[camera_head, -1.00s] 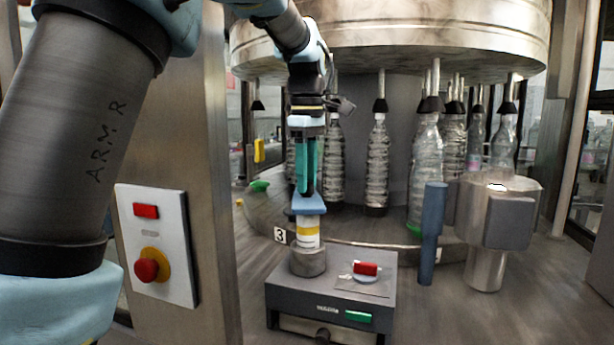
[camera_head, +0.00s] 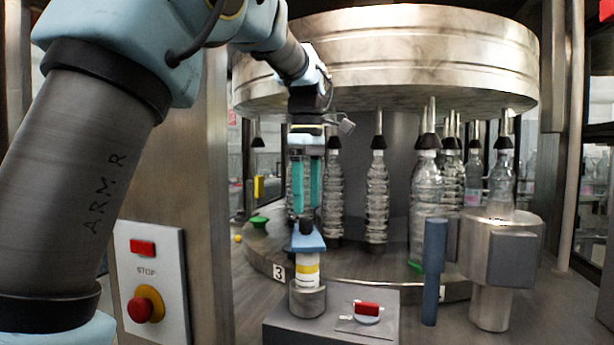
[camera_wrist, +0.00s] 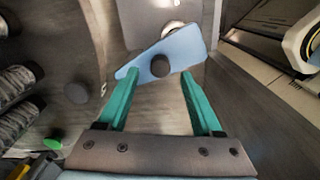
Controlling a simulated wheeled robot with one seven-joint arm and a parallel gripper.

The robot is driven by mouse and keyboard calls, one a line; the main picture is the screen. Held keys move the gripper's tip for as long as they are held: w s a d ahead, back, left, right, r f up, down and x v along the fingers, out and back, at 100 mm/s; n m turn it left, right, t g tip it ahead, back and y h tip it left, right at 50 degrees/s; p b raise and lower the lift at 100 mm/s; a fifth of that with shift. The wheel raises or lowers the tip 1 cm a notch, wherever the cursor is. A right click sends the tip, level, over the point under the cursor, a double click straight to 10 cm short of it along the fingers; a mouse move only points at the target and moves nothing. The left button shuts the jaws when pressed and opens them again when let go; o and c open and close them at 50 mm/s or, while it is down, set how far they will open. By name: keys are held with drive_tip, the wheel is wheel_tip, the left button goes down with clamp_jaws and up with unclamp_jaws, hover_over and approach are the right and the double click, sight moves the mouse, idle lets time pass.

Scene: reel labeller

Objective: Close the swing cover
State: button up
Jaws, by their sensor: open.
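A flat light-blue plate with a black knob (camera_head: 308,240), which looks like the swing cover, sits at the top of a white and yellow cylinder (camera_head: 307,270). In the wrist view the blue plate (camera_wrist: 184,50) lies at a slant, with its black knob (camera_wrist: 160,66) facing me. My gripper (camera_head: 305,210) has two teal fingers, apart and pointing down, above the knob. In the wrist view my gripper (camera_wrist: 158,76) has its fingertips either side of the knob's line, with nothing held. Whether a fingertip touches the plate is unclear.
The cylinder stands in a metal cup (camera_head: 307,299) on a grey box with a red switch (camera_head: 367,309). Bottles (camera_head: 377,200) hang behind under a steel drum. A blue-grey upright bar (camera_head: 434,270) and steel cylinder stand right. A stop-button panel (camera_head: 150,280) is left.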

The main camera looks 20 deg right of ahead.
sight(307, 220)
wheel_tip(307, 220, up, 7)
idle(0.3)
idle(0.5)
